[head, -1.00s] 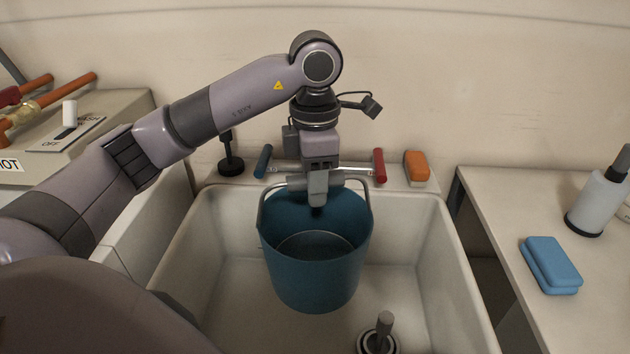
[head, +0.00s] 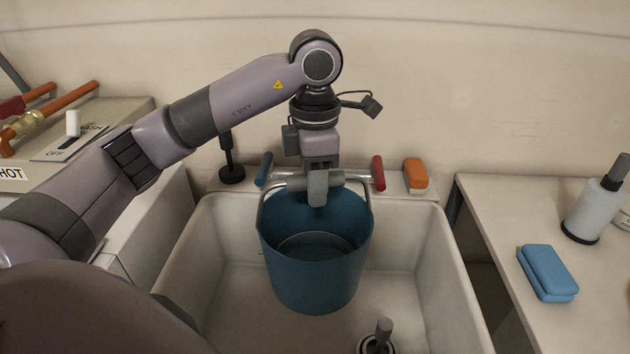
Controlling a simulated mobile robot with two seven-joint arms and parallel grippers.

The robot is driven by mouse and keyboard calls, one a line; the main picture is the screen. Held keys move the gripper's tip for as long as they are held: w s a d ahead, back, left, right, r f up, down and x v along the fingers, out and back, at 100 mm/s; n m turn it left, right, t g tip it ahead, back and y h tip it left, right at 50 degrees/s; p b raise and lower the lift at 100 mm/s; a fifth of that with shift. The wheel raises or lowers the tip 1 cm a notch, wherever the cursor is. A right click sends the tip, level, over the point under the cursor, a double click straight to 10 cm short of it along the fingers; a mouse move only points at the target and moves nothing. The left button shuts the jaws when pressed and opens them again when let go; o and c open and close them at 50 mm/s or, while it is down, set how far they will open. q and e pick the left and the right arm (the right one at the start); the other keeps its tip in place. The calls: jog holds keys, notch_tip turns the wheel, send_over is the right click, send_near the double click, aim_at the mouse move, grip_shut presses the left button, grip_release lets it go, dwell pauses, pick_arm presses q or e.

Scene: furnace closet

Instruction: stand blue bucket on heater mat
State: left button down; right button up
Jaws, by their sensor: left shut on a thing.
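The blue bucket (head: 315,270) is upright in the white sink, its handle raised. My left gripper (head: 318,200) is above the bucket's mouth, shut on the grip of the handle. Something greyish lies in the bucket's bottom, and I cannot tell whether it is water. I cannot tell whether the bucket's base touches the sink floor. No heater mat can be made out. My right gripper is not in view.
The sink (head: 235,290) has a drain plug (head: 378,340) at its front. Behind are a tap with red and blue levers (head: 378,173) and an orange soap bar (head: 415,174). The right counter holds a blue sponge (head: 548,272) and a bottle (head: 597,205). A box with a switch (head: 72,135) stands left.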

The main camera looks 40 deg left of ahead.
pick_arm(q)
jog(key=shift+r, duration=0.15)
jog(key=s+d, duration=0.3)
jog(key=s, duration=1)
jog(key=shift+d, duration=0.2)
dwell(1.3)
jog(key=shift+s, duration=0.1)
jog(key=shift+r, duration=0.1)
notch_tip(320, 180, up, 12)
jog(key=p, duration=0.6)
dwell(1.6)
jog(key=shift+f, duration=0.2)
